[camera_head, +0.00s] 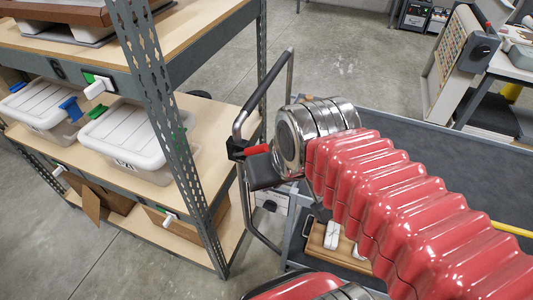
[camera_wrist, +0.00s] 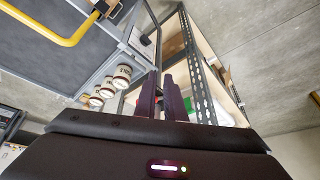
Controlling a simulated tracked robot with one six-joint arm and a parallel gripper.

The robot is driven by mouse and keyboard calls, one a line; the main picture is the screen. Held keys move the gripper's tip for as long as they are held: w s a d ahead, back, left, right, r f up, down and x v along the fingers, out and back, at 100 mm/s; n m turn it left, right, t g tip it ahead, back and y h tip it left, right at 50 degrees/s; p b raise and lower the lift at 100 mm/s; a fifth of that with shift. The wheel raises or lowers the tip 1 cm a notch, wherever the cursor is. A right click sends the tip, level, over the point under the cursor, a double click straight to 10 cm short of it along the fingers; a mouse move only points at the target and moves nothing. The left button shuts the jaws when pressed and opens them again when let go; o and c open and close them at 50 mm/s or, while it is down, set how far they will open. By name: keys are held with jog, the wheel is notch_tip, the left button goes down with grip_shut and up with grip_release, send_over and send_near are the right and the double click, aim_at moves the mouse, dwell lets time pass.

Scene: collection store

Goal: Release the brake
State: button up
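A red lever (camera_head: 257,149) with a black mount (camera_head: 237,148) is at the upright metal push handle (camera_head: 277,75) of the grey cart. I take it for the brake lever. My dark gripper (camera_head: 262,171) is close beside and just below it in the head view, and my wrist hides the lever's right end. In the wrist view the two fingers of my gripper (camera_wrist: 160,80) stand apart with a narrow gap, and I see nothing held between them. I cannot tell whether a finger touches the lever.
The cart (camera_head: 420,135) has a yellow bar (camera_head: 512,229). A shelf rack (camera_head: 150,80) at left holds white lidded bins (camera_head: 125,135) and carries white levers (camera_head: 98,87). Several labelled tins (camera_wrist: 122,76) show in the wrist view. Concrete floor (camera_head: 330,45) is clear at the back.

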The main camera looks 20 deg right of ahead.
jog(key=shift+s+d+f+m+g+y, duration=0.1)
jog(key=shift+d+f+m+g+y, duration=0.25)
jog(key=shift+f+m, duration=0.3)
jog(key=shift+d+f+m+g+y, duration=0.1)
jog(key=shift+d+f+m+g, duration=0.05)
jog(key=shift+f+m+g, duration=0.4)
grip_shut()
jog(key=w+d+f+m+t+y, duration=0.2)
jog(key=d+m+y, duration=0.2)
jog(key=d+m, duration=0.3)
jog(key=w+d+f+m+t+y, duration=0.2)
jog(key=d+m+y, duration=0.3)
jog(key=m, duration=0.9)
jog(key=w+d+t, duration=0.1)
jog(key=d, duration=0.2)
jog(key=shift+w+f+t, duration=0.3)
jog(key=shift+w+f, duration=0.05)
jog(key=shift+f, duration=0.05)
